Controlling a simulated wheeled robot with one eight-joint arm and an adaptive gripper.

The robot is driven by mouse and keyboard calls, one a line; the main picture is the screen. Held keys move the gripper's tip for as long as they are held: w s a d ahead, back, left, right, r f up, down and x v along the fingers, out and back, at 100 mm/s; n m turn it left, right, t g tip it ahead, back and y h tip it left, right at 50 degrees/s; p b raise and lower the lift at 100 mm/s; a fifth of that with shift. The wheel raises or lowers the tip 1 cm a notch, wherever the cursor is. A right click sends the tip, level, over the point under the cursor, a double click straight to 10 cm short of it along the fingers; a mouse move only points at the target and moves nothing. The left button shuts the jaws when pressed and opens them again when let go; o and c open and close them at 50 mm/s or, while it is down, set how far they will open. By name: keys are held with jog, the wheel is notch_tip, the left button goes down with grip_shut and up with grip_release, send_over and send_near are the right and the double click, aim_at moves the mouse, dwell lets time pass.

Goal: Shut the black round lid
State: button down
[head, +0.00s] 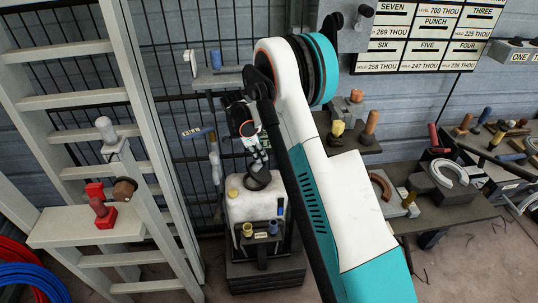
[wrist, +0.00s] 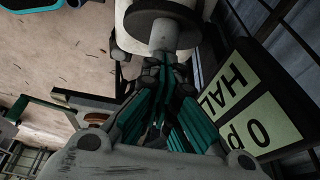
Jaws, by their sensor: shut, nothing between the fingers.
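The black round lid (head: 258,181) is on top of a white container (head: 244,208) in the head view. It looks like a dark disc tilted up at the container's top; how far it stands open I cannot tell. My gripper (head: 257,160) is just above the lid, fingers pointing down. In the wrist view a dark round disc (wrist: 138,20), which looks like the lid, lies just past my gripper (wrist: 165,75), with a pale stub in front of it. The fingers are together and hold nothing. Whether they touch the lid is hidden.
The container stands on a dark stand (head: 265,272) with small cups and tools at its front. A pale ladder (head: 135,130) with a red tool on its step is at left. Shelves with tools and a horseshoe (head: 449,173) are at right. A label board (head: 425,38) hangs behind.

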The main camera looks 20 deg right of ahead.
aim_at(253, 166)
jog(key=shift+w+a+f, duration=0.25)
jog(key=shift+a+f, duration=0.1)
jog(key=shift+a, duration=0.4)
jog(key=shift+w+a+f, duration=0.2)
jog(key=shift+a+f, duration=0.15)
jog(key=shift+a, duration=0.4)
